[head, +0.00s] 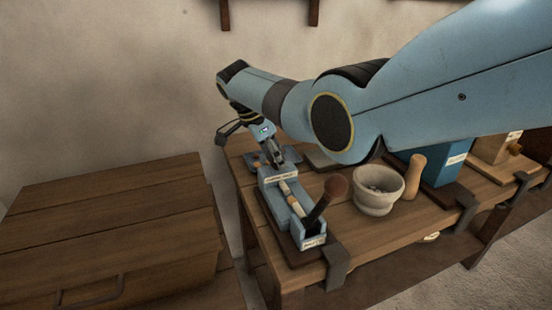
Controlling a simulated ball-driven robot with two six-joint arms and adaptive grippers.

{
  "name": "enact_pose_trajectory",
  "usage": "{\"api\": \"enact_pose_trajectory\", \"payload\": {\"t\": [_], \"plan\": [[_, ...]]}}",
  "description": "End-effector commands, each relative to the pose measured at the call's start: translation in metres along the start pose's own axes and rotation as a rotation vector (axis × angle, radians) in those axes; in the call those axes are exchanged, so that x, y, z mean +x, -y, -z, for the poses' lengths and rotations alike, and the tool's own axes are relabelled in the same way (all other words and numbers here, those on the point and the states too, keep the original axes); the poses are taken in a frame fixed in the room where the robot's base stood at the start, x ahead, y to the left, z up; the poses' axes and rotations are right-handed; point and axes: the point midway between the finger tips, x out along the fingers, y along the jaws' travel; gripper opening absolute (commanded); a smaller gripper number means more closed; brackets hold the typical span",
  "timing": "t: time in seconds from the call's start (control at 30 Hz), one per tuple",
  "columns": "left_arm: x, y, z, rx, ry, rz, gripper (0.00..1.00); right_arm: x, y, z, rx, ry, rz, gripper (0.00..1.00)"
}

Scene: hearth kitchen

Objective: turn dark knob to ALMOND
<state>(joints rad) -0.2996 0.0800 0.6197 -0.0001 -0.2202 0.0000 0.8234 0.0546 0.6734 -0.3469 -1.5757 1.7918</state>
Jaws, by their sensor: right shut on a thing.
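A blue-grey device (290,207) with small pale labels stands on the near left part of the wooden bench. My right gripper (275,156) reaches down to its far end and is shut on a small part there, seemingly the dark knob. The fingers hide this part, so its pointing direction cannot be told. The label (280,176) beside the gripper is too small to read. My left gripper is not in view.
A stone mortar (377,203) with a wooden pestle (415,176) beside it stands right of the device. A blue box (447,168) and a wooden box (494,148) stand farther right. A wooden chest (110,215) is at left, across a gap from the bench (400,235).

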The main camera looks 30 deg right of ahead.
Motion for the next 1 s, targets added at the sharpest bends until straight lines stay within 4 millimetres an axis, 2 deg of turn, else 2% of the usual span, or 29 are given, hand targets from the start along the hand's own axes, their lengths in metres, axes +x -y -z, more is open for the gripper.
{"api": "enact_pose_trajectory", "payload": {"t": [0.33,0.37,0.5,0.53,0.83,1.0], "plan": [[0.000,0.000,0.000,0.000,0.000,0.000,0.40,0.000,0.000,0.001,0.004,0.000,0.000,0.04],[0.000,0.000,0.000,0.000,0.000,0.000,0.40,0.000,0.000,0.001,0.004,0.000,0.000,0.37],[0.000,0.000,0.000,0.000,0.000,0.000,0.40,0.000,0.000,0.000,0.003,0.000,0.000,0.55],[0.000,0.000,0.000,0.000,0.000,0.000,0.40,0.000,0.000,0.000,0.003,0.000,0.000,0.57],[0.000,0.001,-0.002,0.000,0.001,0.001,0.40,-0.003,0.000,0.000,0.002,0.001,0.001,0.57],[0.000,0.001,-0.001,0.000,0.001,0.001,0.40,-0.026,0.001,-0.001,0.002,0.003,0.004,0.57]]}}
